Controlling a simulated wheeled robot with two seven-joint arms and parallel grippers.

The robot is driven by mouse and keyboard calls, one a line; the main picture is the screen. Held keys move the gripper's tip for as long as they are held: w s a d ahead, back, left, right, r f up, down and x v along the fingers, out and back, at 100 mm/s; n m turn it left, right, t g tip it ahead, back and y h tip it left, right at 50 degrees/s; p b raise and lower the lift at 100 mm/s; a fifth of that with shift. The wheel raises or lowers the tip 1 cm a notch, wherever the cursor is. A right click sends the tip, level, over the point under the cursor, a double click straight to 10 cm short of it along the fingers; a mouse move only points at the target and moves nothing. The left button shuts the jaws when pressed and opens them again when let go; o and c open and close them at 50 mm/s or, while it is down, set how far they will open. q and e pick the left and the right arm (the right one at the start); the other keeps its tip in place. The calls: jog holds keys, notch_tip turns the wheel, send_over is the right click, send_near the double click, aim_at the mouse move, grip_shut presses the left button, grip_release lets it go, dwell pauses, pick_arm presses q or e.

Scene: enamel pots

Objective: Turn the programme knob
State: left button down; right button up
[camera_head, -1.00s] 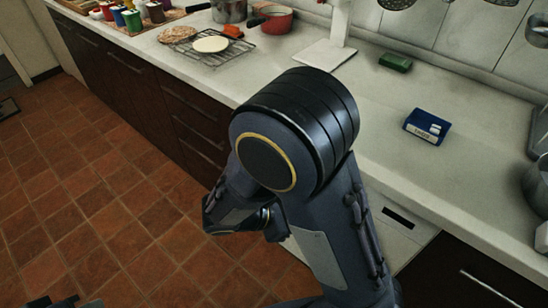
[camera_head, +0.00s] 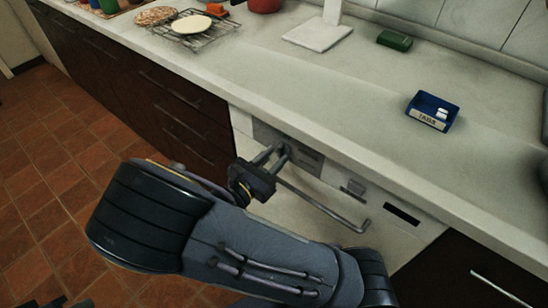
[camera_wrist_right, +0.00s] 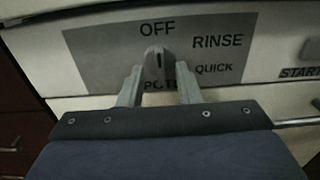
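The programme knob (camera_wrist_right: 155,62) is a grey knob on a grey panel of the white appliance front. Its dark mark points up to OFF. RINSE and QUICK are printed to its right; the word below is partly hidden. My right gripper (camera_wrist_right: 160,70) is open, with one finger on each side of the knob; firm contact cannot be made out. In the head view my right gripper (camera_head: 276,154) is at the appliance front, and the knob is hard to tell from the fingers. A dark part at the bottom left edge may be my left gripper (camera_head: 58,302).
A bar handle (camera_head: 325,207) crosses the appliance front below the panel. A start button (camera_head: 353,187) lies to the right. The worktop above holds a blue tabs box (camera_head: 432,111), a green block (camera_head: 394,40) and a wire rack (camera_head: 205,35).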

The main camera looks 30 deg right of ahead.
jog(key=shift+d, duration=0.25)
grip_shut()
